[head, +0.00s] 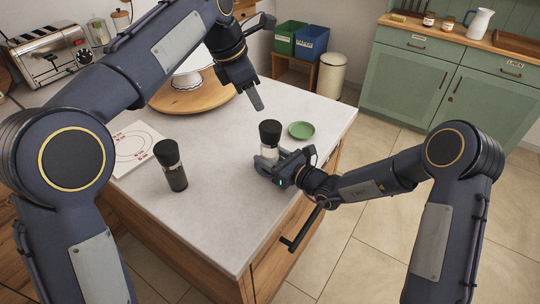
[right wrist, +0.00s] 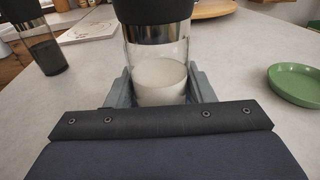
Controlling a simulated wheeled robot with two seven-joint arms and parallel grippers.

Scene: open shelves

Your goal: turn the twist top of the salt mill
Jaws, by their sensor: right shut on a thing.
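The salt mill (head: 269,150) stands upright on the pale countertop, with a black twist top (head: 270,132) and a clear body partly filled with white salt. In the right wrist view the salt mill (right wrist: 160,78) is between the two grey fingers, its top cut off by the frame edge. My right gripper (head: 266,166) is shut on the lower clear body of the mill. My left gripper (head: 255,97) is above the counter, up and left of the mill and apart from it. Its fingers point down, seen edge-on, so their opening is unclear.
A dark pepper mill (head: 171,166) stands left on the counter. A green saucer (head: 302,130) lies close right of the salt mill. The front counter is clear.

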